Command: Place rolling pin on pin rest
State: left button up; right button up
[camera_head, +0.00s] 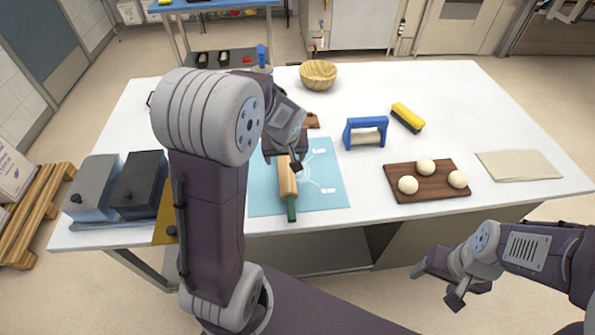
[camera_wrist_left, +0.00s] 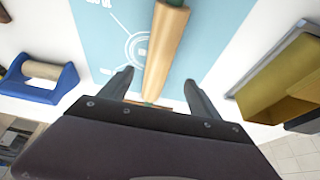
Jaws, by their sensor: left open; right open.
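The rolling pin (camera_head: 287,180), with a wooden barrel and green handle ends, lies on the light blue mat (camera_head: 325,165). It also shows in the left wrist view (camera_wrist_left: 165,45). My left gripper (camera_head: 283,160) is open over the pin's far end. In the left wrist view its fingers (camera_wrist_left: 157,88) stand on either side of the pin, and no grip shows. A small brown wooden piece (camera_head: 312,121), possibly the pin rest, is partly hidden behind my left gripper. My right gripper (camera_head: 437,285) is open and empty in front of the table's near edge.
A blue frame with a pale roller (camera_head: 366,121), a yellow block (camera_head: 407,117) and a dark board (camera_head: 425,190) with dough balls are right of the mat. Grey and black boxes (camera_head: 140,186) stand left. A wooden bowl (camera_head: 318,73) is at the back. The right rear tabletop is clear.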

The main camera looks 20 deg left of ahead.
aim_at(286, 165)
pick_arm(q)
jog(key=x, duration=0.3)
jog(key=shift+w+d+f, duration=0.1)
jog(key=shift+d+f, duration=0.05)
jog(key=shift+f, duration=0.15)
jog(key=b+x, duration=0.1)
jog(key=x, duration=0.3)
jog(key=shift+f, duration=0.3)
jog(key=shift+w+f, duration=0.3)
jog(key=shift+r, duration=0.1)
grip_shut()
